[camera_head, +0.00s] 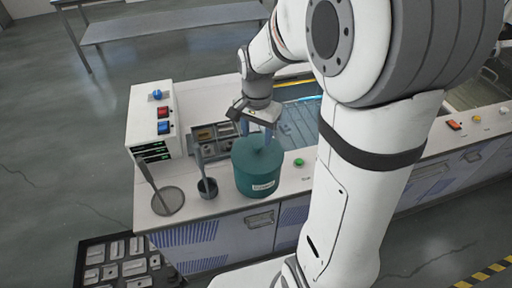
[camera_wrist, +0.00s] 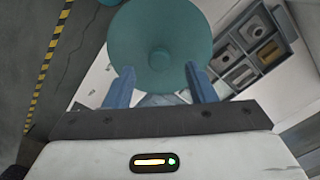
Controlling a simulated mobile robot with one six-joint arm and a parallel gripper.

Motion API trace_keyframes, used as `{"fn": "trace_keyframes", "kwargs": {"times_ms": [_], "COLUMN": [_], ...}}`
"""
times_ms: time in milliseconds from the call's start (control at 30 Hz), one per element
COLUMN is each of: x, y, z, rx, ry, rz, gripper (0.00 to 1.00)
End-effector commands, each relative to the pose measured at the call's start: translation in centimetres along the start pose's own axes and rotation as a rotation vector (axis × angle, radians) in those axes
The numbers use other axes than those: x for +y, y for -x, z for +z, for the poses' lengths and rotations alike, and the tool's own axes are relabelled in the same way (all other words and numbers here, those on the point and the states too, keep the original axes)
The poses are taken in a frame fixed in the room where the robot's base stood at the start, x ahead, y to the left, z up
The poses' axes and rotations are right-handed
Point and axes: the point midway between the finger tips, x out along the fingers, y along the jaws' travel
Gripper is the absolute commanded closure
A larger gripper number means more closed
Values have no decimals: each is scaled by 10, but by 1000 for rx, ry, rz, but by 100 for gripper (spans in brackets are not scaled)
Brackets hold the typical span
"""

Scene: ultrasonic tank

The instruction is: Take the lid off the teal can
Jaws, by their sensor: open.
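The teal can (camera_head: 257,182) stands upright on the white counter with a pale label on its front. Its round teal lid (camera_head: 258,154) is on it; the wrist view shows the lid (camera_wrist: 183,38) from above with a small knob (camera_wrist: 160,57) in its middle. My gripper (camera_head: 258,142) is over the can, pointing down, with its blue fingers apart. In the wrist view my open gripper (camera_wrist: 160,78) has its fingertips on either side of the knob's line, near the lid's edge. I cannot tell whether they touch the lid.
A compartment tray (camera_head: 215,136) and the tank (camera_head: 300,120) lie behind the can. A green button (camera_head: 299,162) is at its right.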

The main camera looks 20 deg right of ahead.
Motion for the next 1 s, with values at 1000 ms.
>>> {"fn": "trace_keyframes", "kwargs": {"times_ms": [1000], "x": [1], "y": [-38], "z": [-3], "rx": [0], "ry": [0], "rz": [0], "gripper": [89]}}
